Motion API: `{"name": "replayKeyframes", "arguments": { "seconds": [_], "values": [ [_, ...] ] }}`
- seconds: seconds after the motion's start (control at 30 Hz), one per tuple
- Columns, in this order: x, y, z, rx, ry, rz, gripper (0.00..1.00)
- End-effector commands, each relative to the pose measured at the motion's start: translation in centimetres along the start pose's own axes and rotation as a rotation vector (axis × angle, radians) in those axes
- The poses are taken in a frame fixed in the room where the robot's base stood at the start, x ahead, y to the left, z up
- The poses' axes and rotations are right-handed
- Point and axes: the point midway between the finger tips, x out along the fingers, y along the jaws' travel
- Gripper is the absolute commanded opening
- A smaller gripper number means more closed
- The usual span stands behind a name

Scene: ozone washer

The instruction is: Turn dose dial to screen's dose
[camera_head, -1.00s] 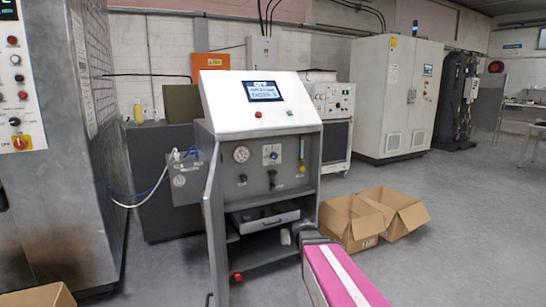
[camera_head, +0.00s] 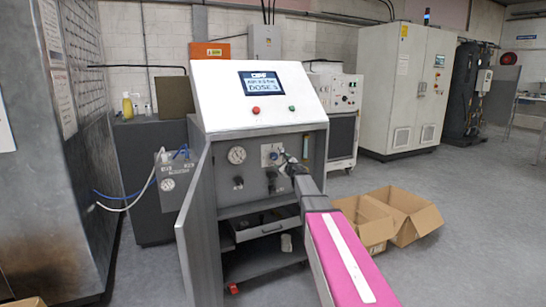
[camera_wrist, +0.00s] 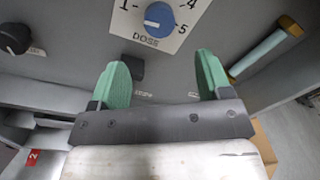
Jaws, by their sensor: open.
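The screen (camera_head: 261,84) on the white sloped console shows "DOSE" and a digit that looks like 3 but is small and blurred. The dose dial (camera_wrist: 159,19) is a round blue knob on a white plate with 1, 4 and 5 visible. A white mark shows on its lower left side; the plate's top is cut off. In the head view the dial plate (camera_head: 271,154) is on the recessed panel, partly by my gripper (camera_head: 289,167). My gripper (camera_wrist: 163,77) has green fingers spread apart, empty, below the dial and not touching it.
A black knob (camera_wrist: 14,38) is left of the dial, and a yellow and blue tube (camera_wrist: 268,52) is to its right. A gauge (camera_head: 236,155) sits on the panel. The cabinet door (camera_head: 197,225) stands open at left. Cardboard boxes (camera_head: 400,215) lie on the floor at right.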

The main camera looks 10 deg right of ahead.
Motion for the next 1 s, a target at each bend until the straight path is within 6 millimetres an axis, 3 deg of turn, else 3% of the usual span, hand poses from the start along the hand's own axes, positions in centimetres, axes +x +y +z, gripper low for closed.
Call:
{"name": "replayKeyframes", "arguments": {
  "seconds": [0.27,0.8,1.0],
  "values": [
    [1.7,0.0,0.1,-0.024,-0.006,0.008,0.71],
    [10.2,0.1,0.1,-0.02,-0.005,0.007,0.71],
    [10.9,0.1,0.1,-0.02,-0.005,0.006,0.71]
  ]
}}
